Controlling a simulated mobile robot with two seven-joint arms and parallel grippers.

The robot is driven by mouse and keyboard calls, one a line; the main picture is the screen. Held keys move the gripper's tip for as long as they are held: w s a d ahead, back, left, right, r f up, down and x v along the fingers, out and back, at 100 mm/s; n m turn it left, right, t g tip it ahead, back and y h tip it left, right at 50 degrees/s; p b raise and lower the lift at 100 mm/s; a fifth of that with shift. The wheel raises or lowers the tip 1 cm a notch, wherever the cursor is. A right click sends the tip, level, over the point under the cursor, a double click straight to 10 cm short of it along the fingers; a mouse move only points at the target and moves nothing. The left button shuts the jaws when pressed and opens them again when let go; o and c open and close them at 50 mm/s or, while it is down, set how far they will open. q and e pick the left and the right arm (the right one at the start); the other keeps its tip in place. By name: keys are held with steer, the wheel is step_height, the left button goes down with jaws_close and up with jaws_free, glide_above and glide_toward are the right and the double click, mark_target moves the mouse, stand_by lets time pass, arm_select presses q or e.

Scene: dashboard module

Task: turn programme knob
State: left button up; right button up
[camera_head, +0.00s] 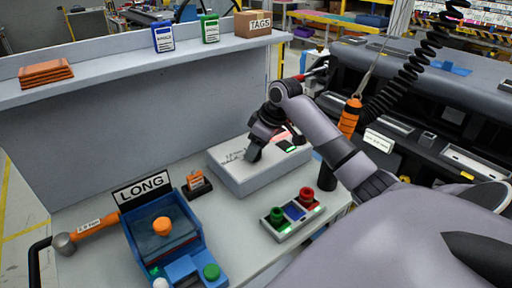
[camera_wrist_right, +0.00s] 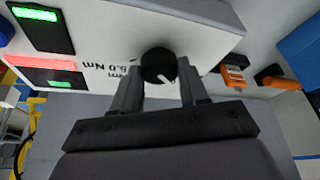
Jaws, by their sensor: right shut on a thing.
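The programme knob (camera_wrist_right: 157,66) is a small round black knob with a white pointer line, on the face of a white box (camera_wrist_right: 205,28). In the head view the white box (camera_head: 240,183) stands on the bench, and my right gripper (camera_head: 254,152) hides the knob. In the wrist view my right gripper (camera_wrist_right: 158,88) has one finger on each side of the knob and is shut on it. The pointer line points down and slightly right in that view. Printed torque text is beside the knob. My left gripper is not in view.
A button box (camera_head: 291,217) with green and red buttons stands in front of the white box. A blue fixture (camera_head: 135,230), a LONG sign (camera_head: 141,188) and an orange-handled hammer (camera_head: 98,225) are at left. A shelf (camera_head: 120,75) runs along the back. A coiled cable (camera_head: 408,78) hangs at right.

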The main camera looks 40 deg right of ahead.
steer(key=m+h, duration=0.2)
steer(key=m, duration=0.3)
steer(key=shift+a, duration=0.15)
steer(key=shift+m, duration=0.4)
steer(key=o, duration=1)
steer(key=v, duration=0.7)
steer(key=shift+s+a+r, duration=0.1)
steer(key=shift+a, duration=0.05)
